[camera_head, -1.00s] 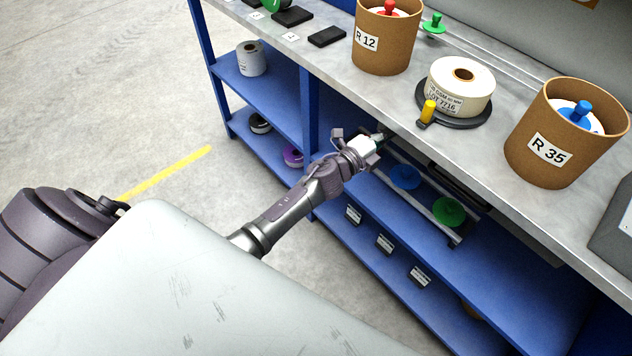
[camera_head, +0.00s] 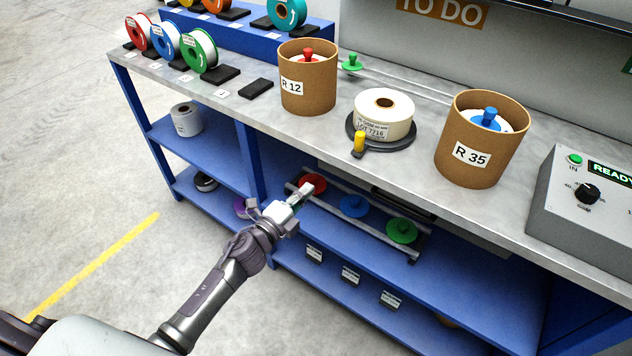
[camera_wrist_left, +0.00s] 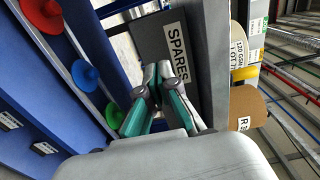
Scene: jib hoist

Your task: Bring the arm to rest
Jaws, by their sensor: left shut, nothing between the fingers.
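My left arm comes in from the lower left in the head view. My left gripper (camera_head: 306,190) is shut and empty, below the worktop's front edge and in front of the rail rack under the bench. From above, its tips overlap the red disc (camera_head: 315,182); I cannot tell whether they touch. In the left wrist view the closed fingers (camera_wrist_left: 157,72) appear over a dark box marked SPARES (camera_wrist_left: 160,45), with the rack's discs off to the left. My right gripper is out of view.
The worktop (camera_head: 235,100) carries cardboard tubs R 12 (camera_head: 307,95) and R 35 (camera_head: 480,140), a white label roll (camera_head: 384,115) and a control box (camera_head: 590,215). Blue (camera_head: 353,206) and green (camera_head: 401,231) discs sit on the rack. Open floor (camera_head: 60,150) lies to the left.

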